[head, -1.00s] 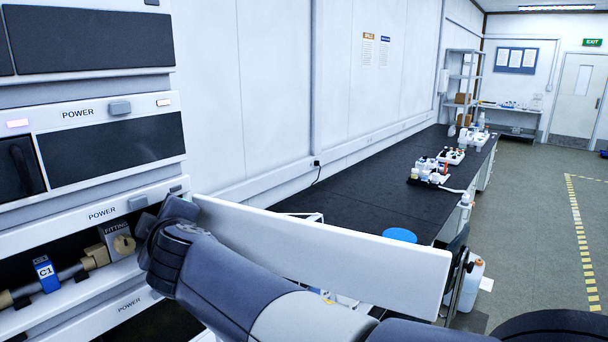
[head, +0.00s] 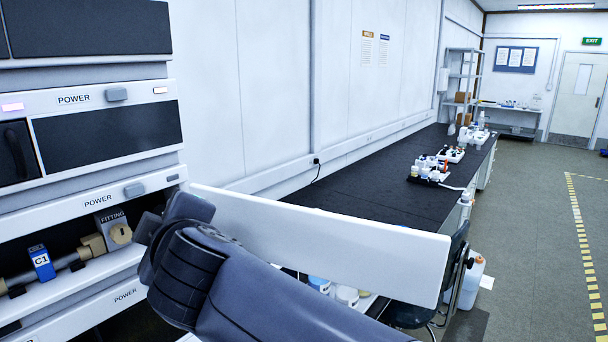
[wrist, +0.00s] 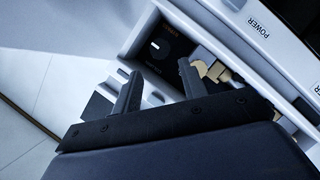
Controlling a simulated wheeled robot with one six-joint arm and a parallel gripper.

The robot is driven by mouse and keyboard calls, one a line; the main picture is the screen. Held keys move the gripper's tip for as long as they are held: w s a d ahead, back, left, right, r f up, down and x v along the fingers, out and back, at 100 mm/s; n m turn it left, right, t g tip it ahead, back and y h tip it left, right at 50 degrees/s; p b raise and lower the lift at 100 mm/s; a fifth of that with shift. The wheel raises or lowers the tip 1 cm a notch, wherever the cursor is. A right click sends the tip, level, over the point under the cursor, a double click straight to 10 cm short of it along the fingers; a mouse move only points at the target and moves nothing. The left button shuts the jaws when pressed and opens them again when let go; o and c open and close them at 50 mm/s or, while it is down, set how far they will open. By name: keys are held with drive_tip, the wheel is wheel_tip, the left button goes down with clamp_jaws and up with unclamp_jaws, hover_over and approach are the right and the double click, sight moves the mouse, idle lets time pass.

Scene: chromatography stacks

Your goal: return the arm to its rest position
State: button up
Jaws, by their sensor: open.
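My gripper (wrist: 159,82) is open and empty in the wrist view, its two dark fingers spread apart. It is in front of an instrument stack (head: 105,95) at the left of the head view. In the head view my dark wrist and arm cover the lower middle and hide part of the stack's lower units. The fitting also shows past the right finger in the wrist view.
A white panel (head: 330,240) juts out just behind my arm. A long black bench (head: 370,190) with bottles runs along the wall. A dark chair (head: 457,250) and a white jug (head: 470,285) stand at its near end. The floor on the right is clear.

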sight(160, 214)
drive_tip(key=p+x, duration=0.1)
drive_tip(key=x, duration=0.9)
drive_tip(key=shift+a+p, duration=0.1)
drive_tip(key=shift+p, duration=0.25)
drive_tip(key=shift+f+n+b, duration=0.1)
drive_tip(key=shift+n+b, duration=0.2)
drive_tip(key=shift+b, duration=0.1)
drive_tip(key=shift+s+n+t+b, duration=0.2)
drive_tip(key=shift+n+t+b, duration=0.1)
drive_tip(key=shift+n+b, duration=0.15)
drive_tip(key=shift+n+t+b, duration=0.4)
drive_tip(key=shift+n+b, duration=0.05)
drive_tip(key=shift+n, duration=0.3)
drive_tip(key=shift+n+t+y+b, duration=0.45)
drive_tip(key=shift+n+t, duration=0.45)
drive_tip(key=shift+n, duration=1.4)
drive_tip(key=shift+r+n+t+y+p, duration=0.1)
drive_tip(key=shift+n+t+y+p, duration=0.4)
drive_tip(key=shift+n, duration=0.6)
drive_tip(key=shift+r+n+t+y+p, duration=0.15)
drive_tip(key=shift+n+p, duration=0.5)
drive_tip(key=shift+n, duration=0.45)
drive_tip(key=n+y+p, duration=0.1)
drive_tip(key=n+p, duration=0.2)
drive_tip(key=n, duration=0.1)
drive_tip(key=shift+w+y+p, duration=0.1)
drive_tip(key=shift+y+p, duration=0.2)
drive_tip(key=shift+y, duration=0.1)
drive_tip(key=shift+s+d+f+b, duration=0.3)
drive_tip(key=shift+s+b, duration=0.05)
